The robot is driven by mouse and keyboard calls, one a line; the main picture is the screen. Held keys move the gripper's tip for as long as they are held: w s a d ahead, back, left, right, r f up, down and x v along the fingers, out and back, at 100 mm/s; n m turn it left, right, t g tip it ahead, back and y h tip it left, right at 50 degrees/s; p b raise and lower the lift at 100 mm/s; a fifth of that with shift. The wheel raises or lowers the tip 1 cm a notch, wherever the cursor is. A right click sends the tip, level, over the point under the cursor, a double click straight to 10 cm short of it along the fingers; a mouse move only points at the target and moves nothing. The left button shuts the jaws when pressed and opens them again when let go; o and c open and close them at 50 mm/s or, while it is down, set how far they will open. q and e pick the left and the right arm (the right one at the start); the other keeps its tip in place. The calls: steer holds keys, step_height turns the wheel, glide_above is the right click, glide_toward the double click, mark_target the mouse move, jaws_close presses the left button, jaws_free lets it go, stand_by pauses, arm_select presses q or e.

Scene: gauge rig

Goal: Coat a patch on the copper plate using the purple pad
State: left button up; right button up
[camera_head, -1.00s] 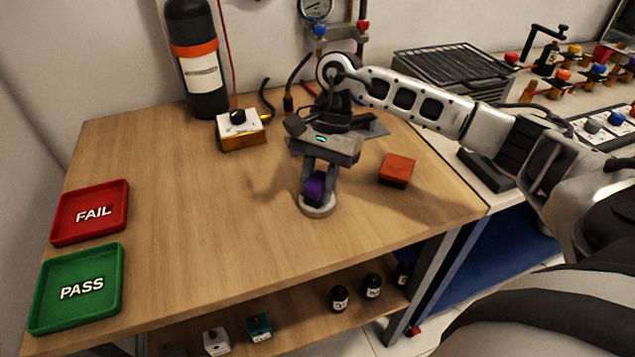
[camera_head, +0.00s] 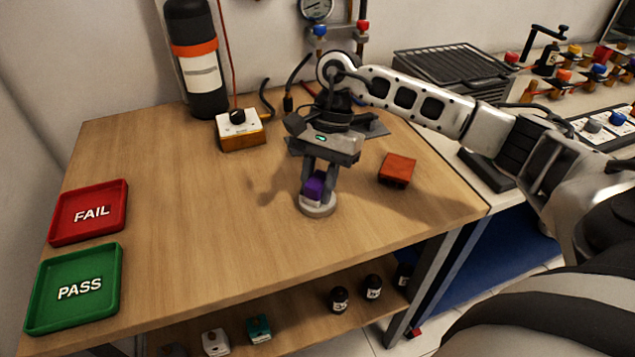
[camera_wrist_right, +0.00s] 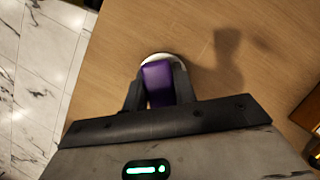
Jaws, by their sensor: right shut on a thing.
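The purple pad (camera_head: 315,187) is between the fingers of my right gripper (camera_head: 319,178), which is shut on it and points down. The pad is at a round pale grey disc (camera_head: 318,208) on the wooden table; I cannot tell whether the pad touches the disc or is just above it. In the right wrist view the purple pad (camera_wrist_right: 158,83) sits between the dark fingers, with the pale rim of the disc (camera_wrist_right: 165,57) beyond it. I cannot make out a copper plate for sure. My left gripper is not in view.
A red-orange block (camera_head: 397,168) lies right of the gripper. A white-topped box with a black knob (camera_head: 238,128) and a dark cylinder (camera_head: 197,70) stand behind. Red FAIL (camera_head: 90,236) and green PASS (camera_head: 48,312) trays are at left. The table between is clear.

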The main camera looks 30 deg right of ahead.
mark_target(317, 179)
stand_by(0.5)
steer(key=shift+r+p, duration=0.8)
steer(key=shift+r, duration=0.7)
steer(key=shift+r+p, duration=0.95)
steer(key=shift+r, duration=1)
